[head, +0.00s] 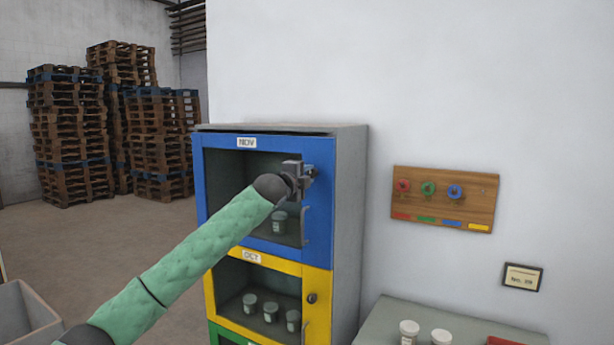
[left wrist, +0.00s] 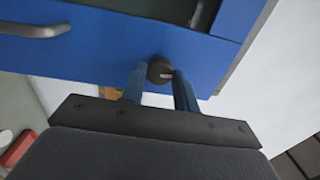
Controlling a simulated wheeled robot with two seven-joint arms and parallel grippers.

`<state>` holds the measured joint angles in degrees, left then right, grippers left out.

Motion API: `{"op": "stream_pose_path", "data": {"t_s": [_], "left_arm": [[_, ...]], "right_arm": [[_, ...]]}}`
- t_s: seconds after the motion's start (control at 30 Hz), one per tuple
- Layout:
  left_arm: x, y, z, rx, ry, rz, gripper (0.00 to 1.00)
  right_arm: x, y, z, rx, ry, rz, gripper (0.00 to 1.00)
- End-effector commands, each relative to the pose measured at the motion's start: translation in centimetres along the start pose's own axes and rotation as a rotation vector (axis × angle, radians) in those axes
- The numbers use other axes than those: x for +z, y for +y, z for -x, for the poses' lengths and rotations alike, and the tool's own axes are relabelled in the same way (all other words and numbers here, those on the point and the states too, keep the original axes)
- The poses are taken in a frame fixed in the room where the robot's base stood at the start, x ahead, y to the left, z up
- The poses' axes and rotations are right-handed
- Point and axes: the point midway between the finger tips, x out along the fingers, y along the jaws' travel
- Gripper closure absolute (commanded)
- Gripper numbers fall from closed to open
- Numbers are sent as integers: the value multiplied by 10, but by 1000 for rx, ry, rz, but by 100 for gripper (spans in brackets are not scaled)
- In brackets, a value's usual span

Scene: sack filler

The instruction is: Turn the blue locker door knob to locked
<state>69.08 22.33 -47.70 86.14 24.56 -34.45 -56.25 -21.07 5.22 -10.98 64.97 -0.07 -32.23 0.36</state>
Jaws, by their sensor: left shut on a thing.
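The blue locker door (head: 230,190) is the top door of the locker and carries a "NOV" label. It looks shut. My left gripper (head: 312,173) is at the right side of this door, and my arm crosses in front of it. In the left wrist view the dark round knob (left wrist: 160,70) with a pale mark sits between the two fingers of my left gripper (left wrist: 160,88). The gripper is shut on the knob. In the head view the gripper mostly hides the knob, so its setting is hard to read there. My right gripper is not in view.
Below is the yellow "OCT" door (head: 317,280) with its own dark knob (head: 312,298). A bar handle (head: 305,226) is on the blue door under my gripper. A wooden board with colored hooks (head: 445,199) hangs right. A table with jars (head: 385,320) stands lower right.

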Motion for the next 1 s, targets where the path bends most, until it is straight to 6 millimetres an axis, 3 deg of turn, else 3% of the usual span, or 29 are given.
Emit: {"op": "stream_pose_path", "data": {"t_s": [0.47,0.87,0.9,1.0], "left_arm": [[-1,2,0,1,9,-161,93],[-2,3,0,1,10,-168,93],[-2,3,0,1,10,-168,68],[-2,3,0,1,9,-168,49]], "right_arm": [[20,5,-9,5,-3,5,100],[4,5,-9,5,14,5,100],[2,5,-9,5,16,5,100],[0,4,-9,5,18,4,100]]}}
